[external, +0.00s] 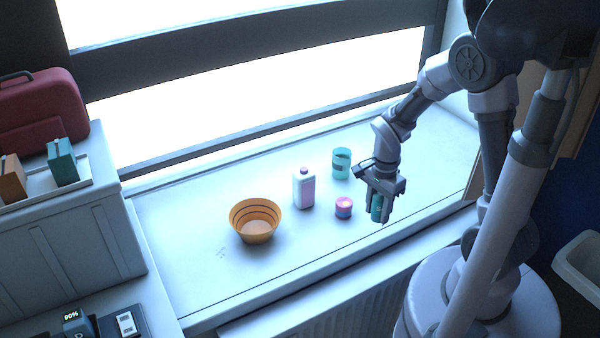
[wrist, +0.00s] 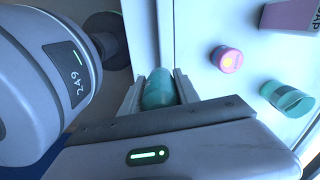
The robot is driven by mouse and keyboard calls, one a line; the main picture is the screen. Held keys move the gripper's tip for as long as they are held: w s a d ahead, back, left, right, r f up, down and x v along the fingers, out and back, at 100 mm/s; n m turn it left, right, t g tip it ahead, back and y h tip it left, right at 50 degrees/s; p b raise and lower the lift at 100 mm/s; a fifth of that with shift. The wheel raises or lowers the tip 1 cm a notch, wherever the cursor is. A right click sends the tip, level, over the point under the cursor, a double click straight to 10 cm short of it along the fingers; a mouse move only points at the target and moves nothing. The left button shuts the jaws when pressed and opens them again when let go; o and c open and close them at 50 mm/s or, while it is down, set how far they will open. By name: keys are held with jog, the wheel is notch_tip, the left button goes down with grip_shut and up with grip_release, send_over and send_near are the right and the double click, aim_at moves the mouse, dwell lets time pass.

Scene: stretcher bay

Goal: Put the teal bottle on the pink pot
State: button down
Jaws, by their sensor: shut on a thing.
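The teal bottle (external: 377,207) is between the fingers of my gripper (external: 381,208), which is shut on it. In the wrist view the bottle (wrist: 160,90) shows between the two fingers (wrist: 160,92). Its lower end is hard to make out, so I cannot tell whether it touches the sill. The pink pot (external: 344,208) stands on the sill, just left of my gripper and apart from it. The pot also shows in the wrist view (wrist: 228,60), right of the bottle.
A white and pink carton-like bottle (external: 304,188) stands left of the pot, and an orange bowl (external: 254,221) farther left. The sill (external: 190,250) is clear around them. A window is behind.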

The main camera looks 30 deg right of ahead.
jog(key=b, duration=0.1)
send_over(344, 202)
jog(key=shift+s+f, duration=0.25)
jog(key=shift+f, duration=0.6)
jog(key=f, duration=0.1)
jog(key=f+b, duration=0.1)
jog(key=f, duration=0.1)
jog(key=shift+w+f+b, duration=0.3)
jog(key=shift+f+b, duration=0.05)
jog(key=shift+b, duration=0.05)
jog(key=shift+r, duration=0.1)
jog(key=shift+f, duration=0.2)
jog(key=c, duration=0.9)
grip_release()
jog(key=shift+r, duration=0.1)
jog(key=shift+r, duration=0.1)
